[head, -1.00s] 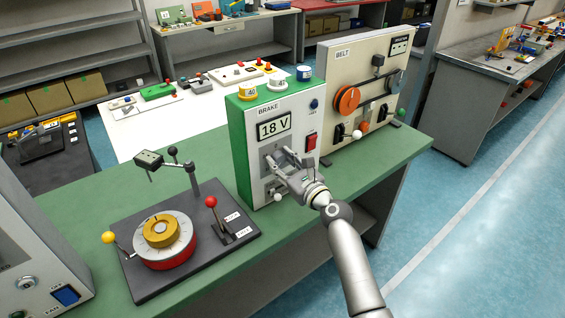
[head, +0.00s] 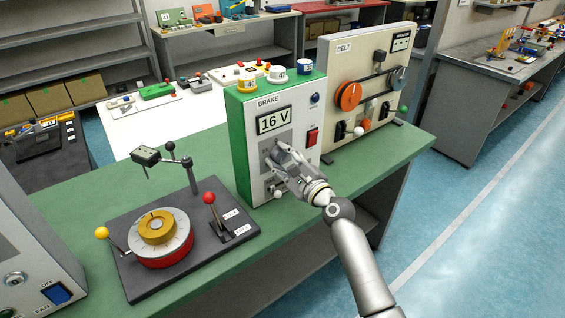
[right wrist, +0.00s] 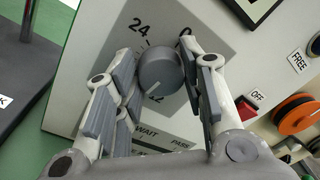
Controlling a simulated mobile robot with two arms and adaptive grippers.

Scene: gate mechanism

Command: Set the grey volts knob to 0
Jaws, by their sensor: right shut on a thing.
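The grey volts knob (right wrist: 161,70) sits on the front panel of the brake box (head: 300,135), between the fingers of my right gripper (right wrist: 166,82). In the wrist view its white pointer line aims down, near the partly hidden 12; the 24 shows at upper left and the 0 at upper right. In the head view my right gripper (head: 275,155) reaches the panel below the display (head: 274,121) and largely hides the knob. The display reads 16 V. My right gripper is shut on the knob. My left gripper is not in view.
A red rocker switch (head: 312,136) sits right of the display. A white-tipped lever (head: 276,193) is close below my gripper. The belt panel (head: 350,60) stands to the right; a rotary dial unit (head: 160,235) lies on the green bench at left.

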